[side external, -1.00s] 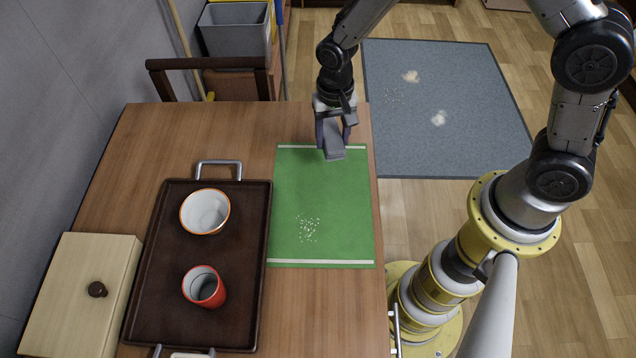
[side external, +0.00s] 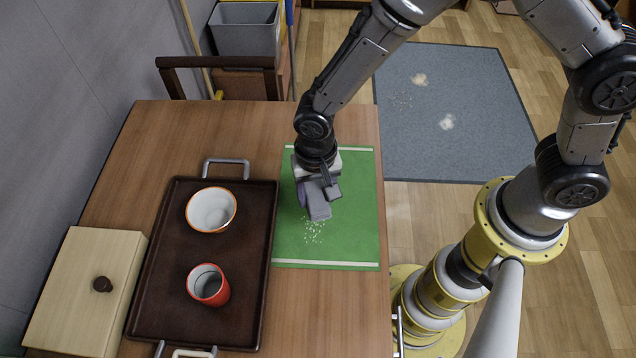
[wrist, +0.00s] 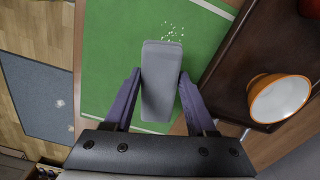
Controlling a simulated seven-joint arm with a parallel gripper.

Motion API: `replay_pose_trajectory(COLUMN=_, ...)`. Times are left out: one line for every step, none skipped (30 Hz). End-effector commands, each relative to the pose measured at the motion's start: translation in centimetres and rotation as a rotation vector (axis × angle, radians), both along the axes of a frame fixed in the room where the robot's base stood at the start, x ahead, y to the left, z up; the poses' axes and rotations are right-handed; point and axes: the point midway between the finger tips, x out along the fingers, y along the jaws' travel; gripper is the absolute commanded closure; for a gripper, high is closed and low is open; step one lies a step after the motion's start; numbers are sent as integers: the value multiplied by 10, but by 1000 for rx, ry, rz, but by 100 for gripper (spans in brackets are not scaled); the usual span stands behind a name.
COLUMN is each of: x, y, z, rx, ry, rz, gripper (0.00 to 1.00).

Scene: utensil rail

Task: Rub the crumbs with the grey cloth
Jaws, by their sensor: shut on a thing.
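The grey cloth, a folded block-like pad (side external: 317,207), is held in my gripper (side external: 318,190) over the green mat (side external: 355,215). In the wrist view the grey cloth (wrist: 161,85) sits between the two purple fingers of my gripper (wrist: 160,95), which are shut on it. The white crumbs (side external: 314,232) lie scattered on the mat just in front of the cloth's lower end. The crumbs also show in the wrist view (wrist: 172,32), just beyond the cloth's far end. I cannot tell whether the cloth touches the mat.
A dark brown tray (side external: 165,250) stands left of the mat, holding a white bowl with an orange rim (side external: 211,210) and a red cup (side external: 208,286). A wooden box with a dark knob (side external: 85,290) is at the far left. The table's back left is clear.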

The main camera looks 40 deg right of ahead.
Motion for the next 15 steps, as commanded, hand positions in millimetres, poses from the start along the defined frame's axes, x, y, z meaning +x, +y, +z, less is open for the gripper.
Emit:
replay_pose_trajectory(x=0, y=0, z=-5, rx=-1, ry=0, rz=0, gripper=88)
replay_pose_trajectory(x=0, y=0, z=-7, rx=-1, ry=0, rz=0, gripper=88)
replay_pose_trajectory(x=0, y=0, z=-11, rx=0, ry=1, rz=0, gripper=88)
replay_pose_trajectory(x=0, y=-1, z=-14, rx=-1, ry=2, rz=0, gripper=88)
replay_pose_trajectory(x=0, y=-1, z=-16, rx=0, ry=1, rz=-1, gripper=88)
replay_pose_trajectory(x=0, y=0, z=-20, rx=-1, ry=0, rz=-1, gripper=88)
replay_pose_trajectory(x=0, y=0, z=-22, rx=-1, ry=0, rz=-1, gripper=88)
replay_pose_trajectory(x=0, y=0, z=-25, rx=0, ry=1, rz=-1, gripper=88)
replay_pose_trajectory(x=0, y=-1, z=-29, rx=0, ry=1, rz=-1, gripper=88)
replay_pose_trajectory(x=0, y=-1, z=-32, rx=-1, ry=0, rz=-1, gripper=88)
replay_pose_trajectory(x=0, y=-1, z=-34, rx=0, ry=1, rz=-1, gripper=88)
replay_pose_trajectory(x=0, y=-1, z=-38, rx=0, ry=1, rz=-1, gripper=88)
replay_pose_trajectory(x=0, y=-1, z=-41, rx=-1, ry=0, rz=-1, gripper=88)
replay_pose_trajectory(x=0, y=0, z=-43, rx=0, ry=0, rz=-1, gripper=88)
replay_pose_trajectory(x=0, y=0, z=-47, rx=0, ry=0, rz=-1, gripper=88)
